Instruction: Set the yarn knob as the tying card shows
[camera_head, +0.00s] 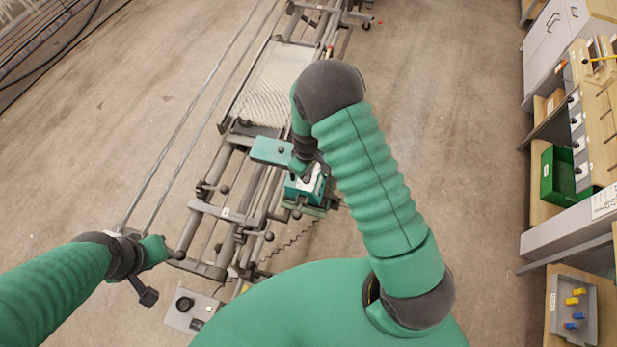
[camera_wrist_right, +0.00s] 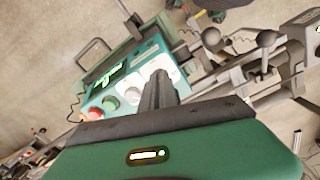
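A teal control box (camera_head: 301,190) sits on the loom frame below my right arm. In the right wrist view the box (camera_wrist_right: 124,78) shows a dark screen with green marks, a green button, a red button (camera_wrist_right: 95,113) and a white plate (camera_wrist_right: 147,58) where the knob area is. My right gripper (camera_wrist_right: 160,80) has its dark fingers close together, over the lower part of that plate; they hide what lies there, so contact with a knob cannot be told. In the head view it (camera_head: 308,177) is above the box. My left gripper (camera_head: 148,296) is low at the left, away from the box.
The loom frame (camera_head: 205,208) carries pale warp threads (camera_head: 275,85) behind the box. Ball-ended levers (camera_wrist_right: 266,39) stand beside it. At the right are a bench with a green bin (camera_head: 560,176), a printed white card (camera_head: 605,201) too small to read, and a grey tray (camera_head: 573,308).

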